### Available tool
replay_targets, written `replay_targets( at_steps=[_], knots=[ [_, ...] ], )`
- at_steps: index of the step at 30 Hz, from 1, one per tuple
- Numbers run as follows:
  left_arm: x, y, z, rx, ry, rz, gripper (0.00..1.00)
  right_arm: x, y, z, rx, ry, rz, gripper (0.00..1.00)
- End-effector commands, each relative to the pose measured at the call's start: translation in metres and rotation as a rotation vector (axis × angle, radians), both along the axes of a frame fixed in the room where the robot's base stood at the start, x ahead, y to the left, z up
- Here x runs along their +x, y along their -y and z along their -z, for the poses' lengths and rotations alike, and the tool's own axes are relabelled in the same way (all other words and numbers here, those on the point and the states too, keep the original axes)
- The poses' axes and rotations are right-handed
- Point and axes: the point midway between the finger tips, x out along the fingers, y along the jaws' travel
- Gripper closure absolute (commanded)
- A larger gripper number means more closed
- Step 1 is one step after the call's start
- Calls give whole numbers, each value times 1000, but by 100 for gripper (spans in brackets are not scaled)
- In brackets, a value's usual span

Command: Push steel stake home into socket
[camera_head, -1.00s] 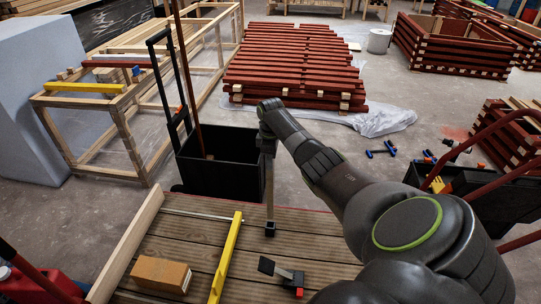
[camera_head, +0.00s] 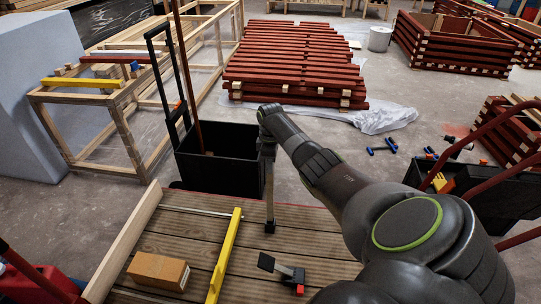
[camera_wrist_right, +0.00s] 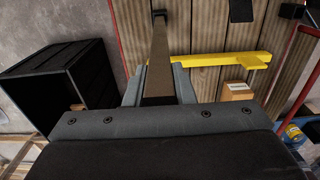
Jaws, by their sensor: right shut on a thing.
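The steel stake (camera_head: 270,190) stands about upright near the far edge of the plank deck (camera_head: 190,225). My right gripper (camera_head: 267,150) is shut on its upper part. The stake also shows in the right wrist view (camera_wrist_right: 158,60), between the two fingers (camera_wrist_right: 158,88) and running away from them. Its lower end meets a small dark socket (camera_head: 270,228) on the deck, which shows at the far end of the stake in the wrist view (camera_wrist_right: 159,15). How deep the stake sits in the socket I cannot tell. My left gripper is in neither view.
A yellow bar (camera_head: 226,255), a cardboard-brown block (camera_head: 158,271) and a black tool with a red end (camera_head: 285,272) lie on the deck. A black open bin (camera_head: 225,175) stands just beyond it. Stacked red battens (camera_head: 295,65) lie farther back.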

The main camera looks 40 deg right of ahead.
Motion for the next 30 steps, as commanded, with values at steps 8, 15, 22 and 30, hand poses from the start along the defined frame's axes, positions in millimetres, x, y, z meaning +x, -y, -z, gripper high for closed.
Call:
replay_targets(
  at_steps=[8, 15, 22, 30],
  knots=[
    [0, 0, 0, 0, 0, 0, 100, 1, 0, -1, 0, 1, 0, 100],
    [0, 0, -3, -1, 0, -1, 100, 1, 0, -2, 0, 1, 0, 100],
    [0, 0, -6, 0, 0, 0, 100, 0, 0, -2, 0, 1, -1, 100],
    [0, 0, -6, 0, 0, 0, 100, 0, 0, -1, 0, 1, -1, 100]
  ],
)
